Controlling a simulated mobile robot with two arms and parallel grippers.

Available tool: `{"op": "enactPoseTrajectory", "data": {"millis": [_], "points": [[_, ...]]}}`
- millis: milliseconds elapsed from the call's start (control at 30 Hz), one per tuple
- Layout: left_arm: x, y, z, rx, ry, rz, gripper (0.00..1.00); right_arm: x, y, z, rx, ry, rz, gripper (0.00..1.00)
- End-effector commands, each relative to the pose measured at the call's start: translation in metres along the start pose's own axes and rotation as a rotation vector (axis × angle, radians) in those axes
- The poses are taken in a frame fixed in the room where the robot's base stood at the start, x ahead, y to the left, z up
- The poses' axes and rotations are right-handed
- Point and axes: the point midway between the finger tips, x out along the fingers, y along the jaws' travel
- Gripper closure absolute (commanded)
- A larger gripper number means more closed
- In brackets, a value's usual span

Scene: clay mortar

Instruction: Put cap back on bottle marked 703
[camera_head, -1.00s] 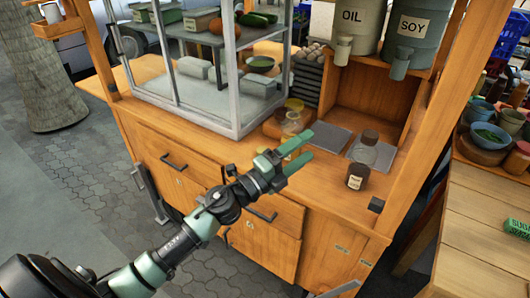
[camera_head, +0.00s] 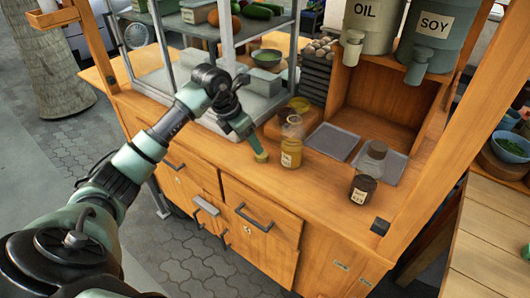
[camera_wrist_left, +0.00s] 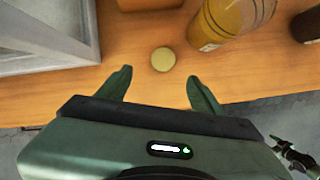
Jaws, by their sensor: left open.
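A small round yellow cap (camera_wrist_left: 163,59) lies flat on the wooden counter; in the head view it shows (camera_head: 261,157) at the tip of my left gripper (camera_head: 251,143). In the left wrist view my left gripper (camera_wrist_left: 158,86) is open, its fingers pointing down at the counter. The cap lies just beyond the fingertips, between their lines and apart from them. A bottle with yellow contents and a pale label (camera_head: 291,150) stands upright right of the cap; in the wrist view it is at upper right (camera_wrist_left: 228,22). Its label is too small to read.
Grey trays (camera_head: 332,141) lie behind. The glass case (camera_head: 226,45) is close on the left. The counter front edge drops off near the cap.

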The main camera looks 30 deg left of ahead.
Motion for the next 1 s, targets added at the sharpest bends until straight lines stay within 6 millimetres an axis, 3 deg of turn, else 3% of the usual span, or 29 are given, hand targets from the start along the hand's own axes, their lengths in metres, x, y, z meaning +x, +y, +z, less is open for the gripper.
{"op": "enactPoseTrajectory", "data": {"millis": [333,600,867,1000], "points": [[0.001,0.001,-0.001,0.0,0.004,0.002,0.34,-0.001,-0.001,0.008,0.0,-0.012,-0.001,0.35],[0.025,0.0,0.0,-0.001,0.003,0.001,0.34,-0.004,0.0,0.006,-0.001,-0.01,0.0,0.35],[0.026,0.0,0.001,0.0,0.002,0.002,0.34,-0.004,0.003,0.004,-0.003,-0.008,0.003,0.35],[0.038,-0.003,0.005,-0.002,0.003,-0.003,0.34,-0.01,0.004,0.004,-0.003,-0.007,0.004,0.35]]}}
